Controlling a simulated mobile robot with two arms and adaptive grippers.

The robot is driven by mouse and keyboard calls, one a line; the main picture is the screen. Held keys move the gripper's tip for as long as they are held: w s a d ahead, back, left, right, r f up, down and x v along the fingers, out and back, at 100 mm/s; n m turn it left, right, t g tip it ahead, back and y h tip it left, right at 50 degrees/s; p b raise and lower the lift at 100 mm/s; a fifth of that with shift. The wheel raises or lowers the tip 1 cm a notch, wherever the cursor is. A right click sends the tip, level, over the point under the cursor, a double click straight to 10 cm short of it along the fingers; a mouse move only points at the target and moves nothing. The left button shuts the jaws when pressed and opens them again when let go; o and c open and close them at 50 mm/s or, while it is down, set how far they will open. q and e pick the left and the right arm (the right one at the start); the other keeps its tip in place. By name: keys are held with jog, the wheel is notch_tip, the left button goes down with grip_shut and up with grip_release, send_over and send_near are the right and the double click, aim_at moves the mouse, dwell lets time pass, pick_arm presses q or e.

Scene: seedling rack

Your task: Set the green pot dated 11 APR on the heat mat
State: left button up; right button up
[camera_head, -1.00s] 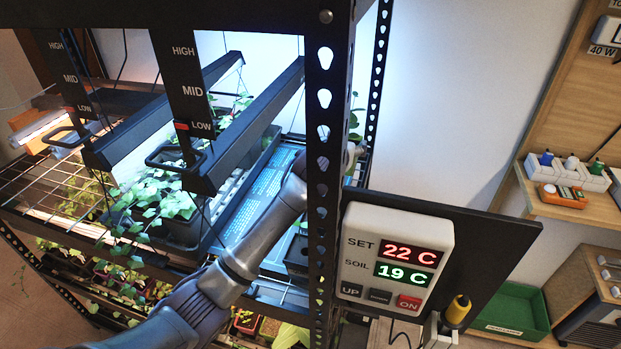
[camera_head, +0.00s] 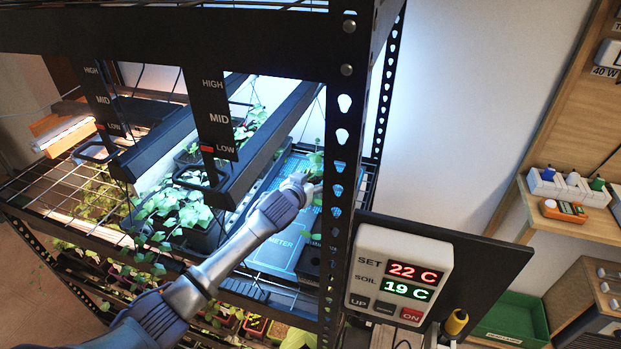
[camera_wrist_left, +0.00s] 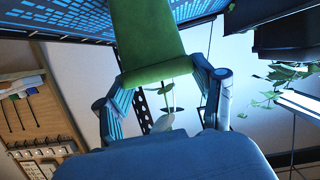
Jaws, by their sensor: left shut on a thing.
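My left gripper (camera_head: 306,184) is just left of the perforated rack post, over or near the right side of the blue heat mat (camera_head: 284,228). In the left wrist view, the left gripper (camera_wrist_left: 167,88) is shut on a green pot (camera_wrist_left: 148,40), with a finger on each side. A seedling (camera_wrist_left: 172,100) shows at the pot's edge between the fingers. No date is readable on the pot. In the head view the pot is mostly hidden by the gripper; some leaves (camera_head: 316,162) show beside it. I cannot tell whether the pot touches the mat. My right gripper is not in view.
A tray (camera_head: 205,238) of leafy seedlings stands left of the mat under a low lamp bar (camera_head: 262,130). The rack post (camera_head: 338,190) stands close right of my gripper. A dark box (camera_head: 309,262) sits at the mat's front right. A thermostat (camera_head: 400,272) hangs on the right.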

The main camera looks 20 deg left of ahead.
pick_arm(q)
jog(key=o, duration=1.3)
jog(key=shift+f, duration=0.1)
jog(key=shift+c, duration=0.2)
jog(key=shift+r, duration=0.3)
jog(key=shift+s+f, duration=0.1)
jog(key=shift+s, duration=0.25)
jog(key=d+b+v, duration=0.1)
jog(key=b+v, duration=0.1)
jog(key=v, duration=0.9)
jog(key=shift+a, duration=0.45)
jog(key=shift+s, duration=0.2)
